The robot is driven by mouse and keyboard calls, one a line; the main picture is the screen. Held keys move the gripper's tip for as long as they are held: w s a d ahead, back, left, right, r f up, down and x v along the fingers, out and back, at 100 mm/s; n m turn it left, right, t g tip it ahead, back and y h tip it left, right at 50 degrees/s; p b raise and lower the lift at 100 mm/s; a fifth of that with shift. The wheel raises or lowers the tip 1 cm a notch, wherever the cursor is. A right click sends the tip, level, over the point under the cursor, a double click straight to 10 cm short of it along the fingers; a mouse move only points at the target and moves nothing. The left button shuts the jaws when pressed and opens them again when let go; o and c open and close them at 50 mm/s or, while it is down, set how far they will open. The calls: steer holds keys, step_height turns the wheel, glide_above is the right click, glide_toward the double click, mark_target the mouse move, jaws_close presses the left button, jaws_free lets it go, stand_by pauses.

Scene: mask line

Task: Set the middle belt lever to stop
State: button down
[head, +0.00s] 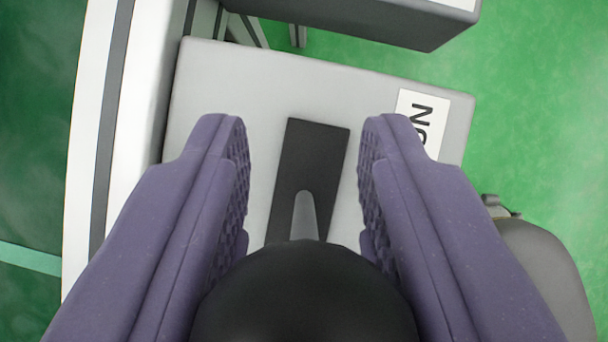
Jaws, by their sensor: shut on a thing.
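A lever with a large black ball knob (304,295) and a short grey shaft (304,215) rises from a dark slot plate (318,150) on a light grey box (245,85). The knob is at the bottom centre, close to the camera. My gripper (305,140) has its purple fingers on either side of the knob and is shut on it. The fingertips extend past the knob over the box. The shaft meets the lower part of the slot plate. A white label (425,112) with sideways black letters is partly hidden by the right finger.
A white and grey rail (120,130) runs along the left of the box. Another grey box (360,20) stands above it at the top edge. A dark grey rounded part (548,265) is at the lower right. Green floor (540,110) shows on the right.

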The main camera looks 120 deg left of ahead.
steer(key=shift+a, duration=0.1)
steer(key=c, duration=0.8)
jaws_free()
steer(key=shift+f, duration=0.1)
steer(key=shift+c, duration=0.2)
steer(key=p+v, duration=0.3)
steer(key=v, duration=0.4)
steer(key=shift+r, duration=0.35)
steer(key=shift+s+a, duration=0.1)
steer(key=shift+a, duration=0.05)
